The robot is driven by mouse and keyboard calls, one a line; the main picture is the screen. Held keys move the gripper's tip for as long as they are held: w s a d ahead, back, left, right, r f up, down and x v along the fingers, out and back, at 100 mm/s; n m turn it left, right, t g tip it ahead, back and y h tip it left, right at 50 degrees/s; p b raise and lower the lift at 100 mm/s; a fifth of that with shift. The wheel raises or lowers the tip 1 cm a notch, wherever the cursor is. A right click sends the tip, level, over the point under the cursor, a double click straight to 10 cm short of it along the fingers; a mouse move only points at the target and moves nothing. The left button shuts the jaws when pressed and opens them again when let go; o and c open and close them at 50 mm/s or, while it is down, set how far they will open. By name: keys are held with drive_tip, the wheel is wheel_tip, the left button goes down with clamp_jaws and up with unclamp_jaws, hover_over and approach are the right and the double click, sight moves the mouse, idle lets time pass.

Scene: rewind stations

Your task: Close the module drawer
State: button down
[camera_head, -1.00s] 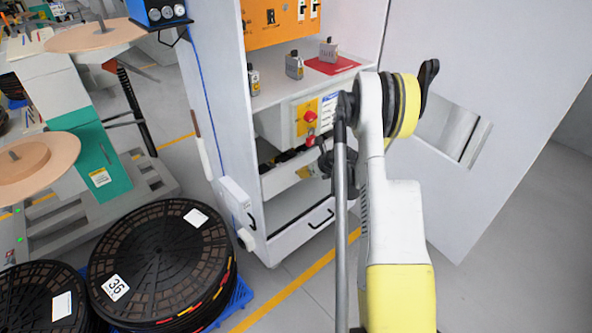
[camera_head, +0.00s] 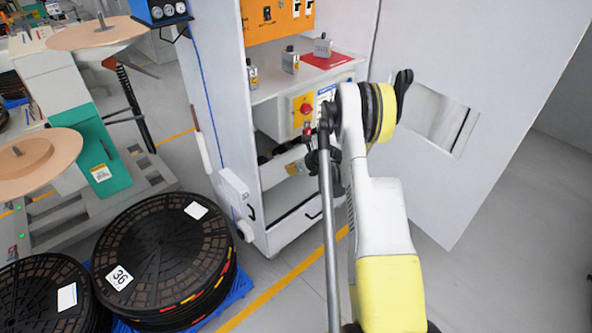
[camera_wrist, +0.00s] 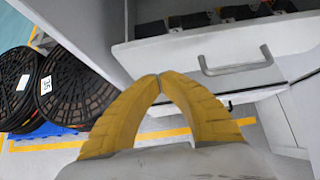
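The module drawer (camera_wrist: 180,53) is a white drawer pulled partly out of the cabinet, with dark modules (camera_wrist: 235,13) inside and a grey bar handle (camera_wrist: 235,67) on its front. In the head view, the drawer is partly hidden behind my arm. My gripper (camera_wrist: 159,77) has its two yellow fingers shut, tips together, with nothing between them. In the wrist view, the tips overlap the left part of the drawer front, left of the handle; I cannot tell whether they touch it. In the head view, my gripper is small and partly hidden at the cabinet's lower opening.
The white cabinet (camera_head: 215,110) has a lower drawer (camera_head: 290,232) beneath and an open door (camera_head: 455,60) at right. Small modules (camera_head: 290,60) stand on its shelf. Stacked black reels (camera_head: 165,250) sit on a blue pallet at left. Floor is clear in front of the cabinet.

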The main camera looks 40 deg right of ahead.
sight(277, 164)
drive_tip(key=w, duration=0.1)
drive_tip(key=w+f+b, duration=0.1)
drive_tip(key=w, duration=0.1)
drive_tip(key=w+f+b, duration=0.1)
drive_tip(key=w, duration=0.1)
drive_tip(key=shift+w+a+f, duration=0.15)
drive_tip(key=shift+f, duration=0.1)
drive_tip(key=shift+w+r, duration=0.15)
drive_tip(key=shift+w, duration=0.45)
